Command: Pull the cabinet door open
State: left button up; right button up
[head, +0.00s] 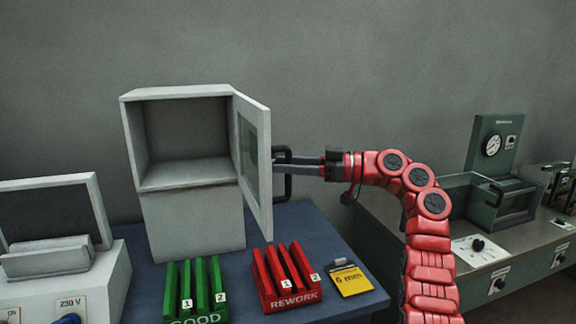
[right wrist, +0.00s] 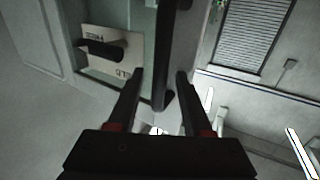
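The white cabinet (head: 188,140) stands on the blue bench top with its front compartment open and empty. Its door (head: 257,165), with a glass pane, is swung well out to the right. A black bar handle (head: 287,188) is on the door's outer face; it also shows in the right wrist view (right wrist: 177,45). My right gripper (head: 279,160) reaches in from the right at the handle. In the right wrist view its fingers (right wrist: 160,77) stand apart with the bar between them, close to the right finger and with a gap to the left one. My left gripper is out of view.
Green GOOD (head: 198,292) and red REWORK (head: 288,280) racks stand in front of the cabinet, beside a yellow 6 mm card (head: 350,281). A monitor unit (head: 60,240) is at left, a grey-green machine (head: 490,200) at right.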

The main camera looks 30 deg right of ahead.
jog(key=shift+d, duration=0.1)
jog(key=shift+s+d+f, duration=0.1)
jog(key=shift+s+d, duration=0.1)
jog(key=b+v, duration=0.3)
jog(key=v, duration=1.3)
jog(key=shift+s+d, duration=0.2)
jog(key=shift+d, duration=0.05)
